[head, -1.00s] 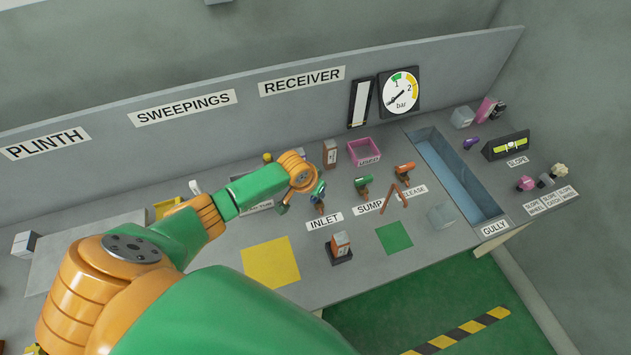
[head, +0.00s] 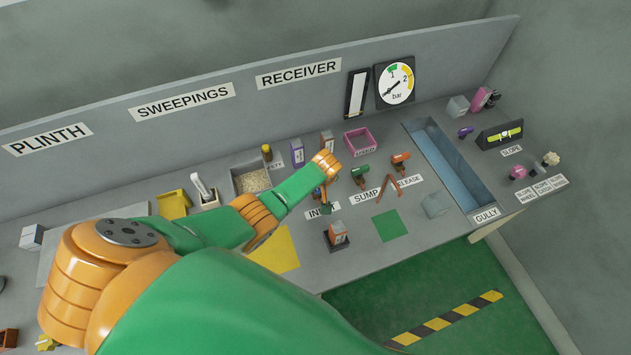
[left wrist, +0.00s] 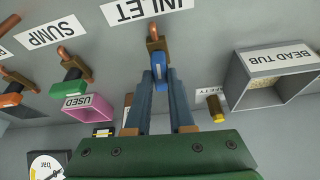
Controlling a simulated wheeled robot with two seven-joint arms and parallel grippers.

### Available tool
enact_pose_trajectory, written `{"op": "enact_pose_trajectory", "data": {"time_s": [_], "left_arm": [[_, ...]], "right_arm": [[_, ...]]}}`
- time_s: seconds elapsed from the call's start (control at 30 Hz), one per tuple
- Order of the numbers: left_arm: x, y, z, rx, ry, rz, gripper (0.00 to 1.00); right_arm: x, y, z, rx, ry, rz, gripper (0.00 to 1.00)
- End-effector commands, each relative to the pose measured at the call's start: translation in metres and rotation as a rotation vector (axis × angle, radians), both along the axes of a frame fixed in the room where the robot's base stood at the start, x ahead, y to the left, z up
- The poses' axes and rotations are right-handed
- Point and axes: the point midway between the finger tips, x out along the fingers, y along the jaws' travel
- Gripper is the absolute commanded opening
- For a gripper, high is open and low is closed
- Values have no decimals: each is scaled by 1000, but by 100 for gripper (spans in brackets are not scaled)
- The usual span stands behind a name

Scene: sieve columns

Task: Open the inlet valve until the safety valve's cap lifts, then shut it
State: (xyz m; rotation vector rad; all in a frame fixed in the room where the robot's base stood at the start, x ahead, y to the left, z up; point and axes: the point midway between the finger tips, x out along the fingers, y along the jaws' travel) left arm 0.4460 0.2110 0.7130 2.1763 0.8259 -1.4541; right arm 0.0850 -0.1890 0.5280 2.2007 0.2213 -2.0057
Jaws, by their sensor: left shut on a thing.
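The inlet valve's blue handle (left wrist: 161,78) sits between the fingertips of my left gripper (left wrist: 160,88), which is shut on it. In the head view my left gripper (head: 322,196) is over the INLET label (head: 321,211), and my arm hides most of the valve. The safety valve (head: 267,153), a small dark post with a yellow cap, stands behind the bead tub. It also shows in the left wrist view (left wrist: 215,106); I see no clear gap under its cap. The gauge (head: 395,84) has its needle pointing low left, below 1 bar. My right gripper is not in view.
The green SUMP valve (head: 360,173) and orange RELEASE valve (head: 401,160) stand right of the inlet. The bead tub (head: 235,182) is left of it. The pink USED tray (head: 346,142) is behind.

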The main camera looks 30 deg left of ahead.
Motion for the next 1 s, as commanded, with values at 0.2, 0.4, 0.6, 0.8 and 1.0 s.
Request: {"op": "enact_pose_trajectory", "data": {"time_s": [0.2,0.4,0.6,0.8,1.0], "left_arm": [[1,0,0,0,-2,61,0],[1,0,0,1,-1,81,0],[1,0,1,1,-1,83,0],[1,0,1,1,-2,82,35],[1,0,0,0,-1,82,51]], "right_arm": [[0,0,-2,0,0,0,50],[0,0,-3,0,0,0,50],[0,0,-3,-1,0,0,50],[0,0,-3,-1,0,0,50],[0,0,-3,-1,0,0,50]]}}
